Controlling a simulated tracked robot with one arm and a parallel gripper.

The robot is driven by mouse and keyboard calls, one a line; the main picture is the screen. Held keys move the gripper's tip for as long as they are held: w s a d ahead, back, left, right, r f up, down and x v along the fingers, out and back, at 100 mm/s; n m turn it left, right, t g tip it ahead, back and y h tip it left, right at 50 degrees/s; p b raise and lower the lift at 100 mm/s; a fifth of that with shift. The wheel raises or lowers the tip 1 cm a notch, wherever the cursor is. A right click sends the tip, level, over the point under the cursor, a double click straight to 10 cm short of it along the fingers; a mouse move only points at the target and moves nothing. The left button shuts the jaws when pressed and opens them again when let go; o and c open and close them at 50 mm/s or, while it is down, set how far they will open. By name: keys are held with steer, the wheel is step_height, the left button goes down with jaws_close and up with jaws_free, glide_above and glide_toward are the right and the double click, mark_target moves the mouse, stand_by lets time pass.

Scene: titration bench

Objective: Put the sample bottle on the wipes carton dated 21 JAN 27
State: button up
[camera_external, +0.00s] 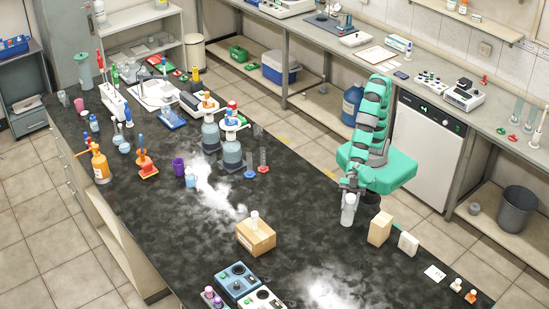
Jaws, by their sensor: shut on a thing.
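My gripper (350,190) is at the right part of the black bench, pointing down and shut on a pale, whitish bottle (348,214). The bottle is upright; I cannot tell whether its base touches the bench. No date on any carton is readable here.
Two large bottles (231,153) with coloured tops, a purple cup (178,166) and an orange bottle (100,167) stand further left. Blue and white devices (237,280) are at the front. A white card (435,273) lies right. The bench between brown and tan cartons is clear.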

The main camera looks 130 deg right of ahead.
steer(key=s+r+n+g+y+b, duration=0.15)
steer(key=s+r, duration=0.25)
steer(key=s, duration=0.7)
steer(key=s+r+b, duration=0.2)
steer(key=s+r, duration=0.3)
steer(key=s, duration=0.6)
steer(key=w+a+f, duration=0.1)
steer(key=w+a, duration=0.9)
steer(key=w, duration=0.1)
steer(key=shift+w+a+f, duration=0.25)
steer(key=shift+w+f, duration=0.05)
steer(key=shift+f, duration=1.8)
steer(key=shift+f+m+t, duration=0.15)
steer(key=shift+m+t, duration=0.1)
steer(key=o, duration=1.2)
steer(key=shift+r, duration=0.2)
